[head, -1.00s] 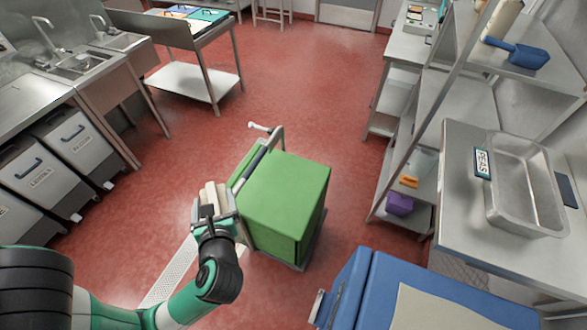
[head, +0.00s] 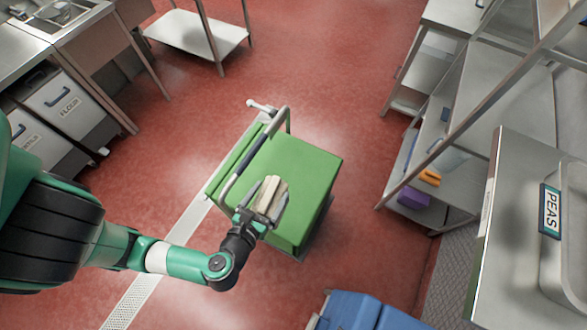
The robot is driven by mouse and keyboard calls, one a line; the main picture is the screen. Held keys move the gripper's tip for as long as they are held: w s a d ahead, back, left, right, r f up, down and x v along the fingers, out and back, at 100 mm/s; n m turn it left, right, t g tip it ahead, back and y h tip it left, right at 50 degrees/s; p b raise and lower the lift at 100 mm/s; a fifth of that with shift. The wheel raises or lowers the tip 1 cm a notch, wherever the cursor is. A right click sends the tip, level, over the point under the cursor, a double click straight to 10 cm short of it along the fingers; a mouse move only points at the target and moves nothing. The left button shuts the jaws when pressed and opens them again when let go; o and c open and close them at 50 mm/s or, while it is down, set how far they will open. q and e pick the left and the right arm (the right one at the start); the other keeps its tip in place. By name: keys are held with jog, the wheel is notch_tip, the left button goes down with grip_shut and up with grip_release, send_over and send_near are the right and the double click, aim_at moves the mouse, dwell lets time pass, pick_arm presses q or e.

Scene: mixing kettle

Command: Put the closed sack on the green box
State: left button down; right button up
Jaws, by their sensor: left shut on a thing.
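The green box (head: 308,165) is a large block with a grey handle rail (head: 238,170) along its left side, standing on the red floor. My left gripper (head: 268,195) is over the box's near left part. It is shut on the closed sack (head: 269,192), a small beige sack with a folded look. From above I cannot tell whether the sack touches the box top. My right gripper is not in view.
A blue bin or cart (head: 365,312) stands at the bottom right. Ingredient bins (head: 68,103) stand left. The floor beyond the box is open.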

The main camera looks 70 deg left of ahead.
pick_arm(q)
jog(key=shift+s+d+f+m+t+h, duration=0.1)
jog(key=shift+d+f+m+t+h, duration=0.25)
jog(key=shift+f, duration=0.3)
jog(key=shift+d+f+m+t+h, duration=0.15)
jog(key=shift+d+f+m+h, duration=0.1)
jog(key=shift+d+f, duration=0.25)
jog(key=w+a+f+b, duration=0.6)
jog(key=w+a+f, duration=0.2)
jog(key=a+f, duration=0.3)
notch_tip(320, 180, down, 2)
jog(key=shift+w+a+f, duration=0.1)
jog(key=shift+w+a, duration=0.05)
jog(key=shift+w, duration=0.15)
jog(key=shift+f+b, duration=0.1)
jog(key=shift+b, duration=0.25)
grip_release()
